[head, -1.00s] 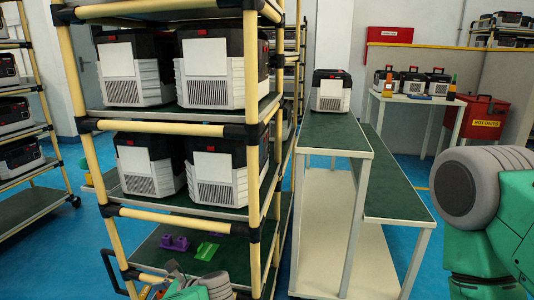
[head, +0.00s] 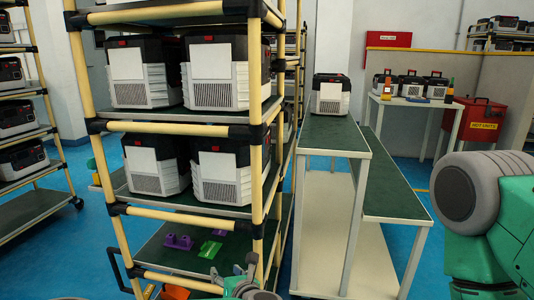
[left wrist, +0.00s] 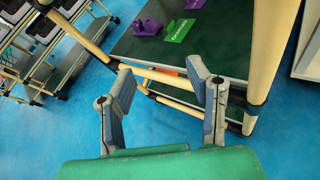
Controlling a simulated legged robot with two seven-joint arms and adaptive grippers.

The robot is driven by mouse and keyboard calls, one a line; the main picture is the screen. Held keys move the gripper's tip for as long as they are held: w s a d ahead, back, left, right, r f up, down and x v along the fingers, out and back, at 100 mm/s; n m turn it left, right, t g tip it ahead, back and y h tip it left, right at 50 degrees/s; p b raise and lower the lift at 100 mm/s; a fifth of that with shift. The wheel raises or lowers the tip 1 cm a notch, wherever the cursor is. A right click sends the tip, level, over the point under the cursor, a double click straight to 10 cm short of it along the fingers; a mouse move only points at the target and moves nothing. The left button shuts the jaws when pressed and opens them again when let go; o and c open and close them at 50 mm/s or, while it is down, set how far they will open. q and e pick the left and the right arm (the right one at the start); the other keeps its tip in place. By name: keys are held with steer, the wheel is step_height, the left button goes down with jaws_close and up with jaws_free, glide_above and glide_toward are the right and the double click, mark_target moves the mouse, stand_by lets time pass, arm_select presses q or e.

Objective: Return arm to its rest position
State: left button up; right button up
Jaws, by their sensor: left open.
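My left gripper (head: 238,277) shows at the bottom of the head view, in front of the rack's lowest shelf. In the left wrist view its two fingers (left wrist: 162,75) are spread apart with nothing between them, so it is open and empty. The rack's pale yellow rail (left wrist: 170,78) lies behind the fingers; I cannot tell the gap to it. My right arm (head: 490,215) fills the right edge of the head view in green and grey; its gripper is out of view.
The yellow-framed rack (head: 180,129) holds several white-and-black units. Purple (head: 178,241) and green (head: 210,249) pieces lie on its lowest shelf. A stepped green-topped bench (head: 335,134) stands right of it, with one unit on top. Blue floor (left wrist: 140,132) is open below the gripper.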

arm_select(q)
steer(key=s+d+f+m+t+h, duration=0.1)
steer(key=s+d+m+h, duration=0.45)
steer(key=d+m, duration=0.25)
steer(key=s+d+f+m+h, duration=0.1)
steer(key=s+d+m+h, duration=0.5)
steer(key=m, duration=0.3)
steer(key=s+f+m+g+h, duration=0.2)
steer(key=s+f+m+g, duration=0.3)
steer(key=s+m, duration=0.45)
steer(key=s+a+f+m+g+y, duration=0.2)
steer(key=s+a+f+m+g, duration=0.35)
steer(key=s+a, duration=0.75)
steer(key=s+a+r+m+g+y, duration=0.15)
steer(key=s+a+m, duration=0.25)
steer(key=a, duration=0.5)
steer(key=s+a+m+y, duration=0.2)
steer(key=s+a+m, duration=0.1)
steer(key=a, duration=0.5)
step_height(320, 180, up, 13)
steer(key=s+a+p, duration=0.1)
steer(key=p, duration=1.1)
steer(key=shift+s+a+g+y+p, duration=0.2)
steer(key=shift+g+y+p, duration=0.1)
steer(key=shift+g, duration=0.1)
steer(key=shift+w, duration=0.1)
